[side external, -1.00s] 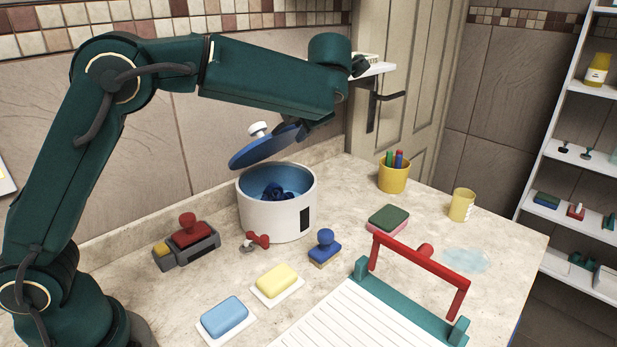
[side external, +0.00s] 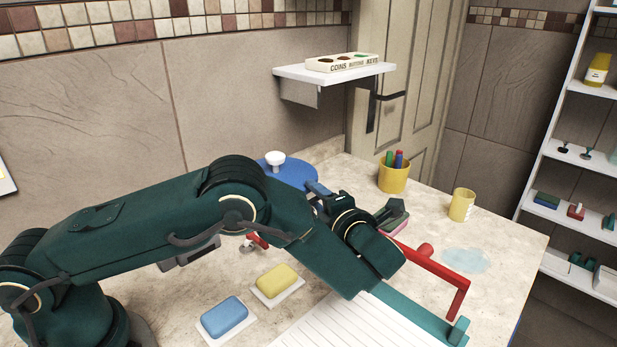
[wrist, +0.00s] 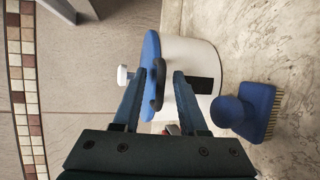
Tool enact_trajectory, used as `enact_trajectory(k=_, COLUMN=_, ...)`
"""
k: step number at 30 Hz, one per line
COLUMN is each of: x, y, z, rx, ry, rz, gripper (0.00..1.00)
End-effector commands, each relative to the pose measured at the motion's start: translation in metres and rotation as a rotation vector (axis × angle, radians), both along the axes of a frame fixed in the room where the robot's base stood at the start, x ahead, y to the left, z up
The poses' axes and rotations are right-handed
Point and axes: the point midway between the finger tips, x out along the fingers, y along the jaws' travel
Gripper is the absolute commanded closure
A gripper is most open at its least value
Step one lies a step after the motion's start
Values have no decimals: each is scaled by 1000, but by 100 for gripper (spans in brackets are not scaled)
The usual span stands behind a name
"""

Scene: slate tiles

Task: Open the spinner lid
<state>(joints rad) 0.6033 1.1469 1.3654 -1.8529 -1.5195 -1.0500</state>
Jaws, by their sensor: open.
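The spinner is a white drum (wrist: 195,50) with a blue lid (side external: 292,174) and a white knob (side external: 275,160). In the side view my arm hides the drum. In the wrist view, turned sideways, the lid (wrist: 152,45) lies flat against the drum's rim, and the knob (wrist: 122,75) shows left of it. A black loop handle (wrist: 159,85) stands out from the lid's edge. My gripper (wrist: 160,75) is open, its fingers on either side of this handle. Contact cannot be told. In the side view my gripper (side external: 314,189) is at the lid's near edge.
A blue brush (wrist: 238,110) stands close to the drum. Yellow (side external: 278,279) and blue (side external: 224,315) soaps lie in front. A wall shelf (side external: 290,74) hangs above.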

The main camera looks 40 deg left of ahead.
Motion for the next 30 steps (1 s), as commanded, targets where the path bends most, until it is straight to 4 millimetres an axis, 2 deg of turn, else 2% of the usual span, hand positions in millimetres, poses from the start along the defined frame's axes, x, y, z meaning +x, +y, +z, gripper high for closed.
enact_trajectory(k=3, x=-6, y=-18, z=3, rx=5, ry=-3, rz=-5, gripper=58)
enact_trajectory(k=9, x=-14, y=-36, z=7, rx=4, ry=-1, rz=-3, gripper=58)
enact_trajectory(k=23, x=-17, y=-41, z=9, rx=2, ry=0, rz=-1, gripper=58)
enact_trajectory(k=26, x=-12, y=-40, z=16, rx=-5, ry=-4, rz=-19, gripper=58)
enact_trajectory(k=28, x=-3, y=-38, z=28, rx=-18, ry=-9, rz=-52, gripper=58)
enact_trajectory(k=30, x=13, y=-39, z=43, rx=-44, ry=-11, rz=-131, gripper=58)
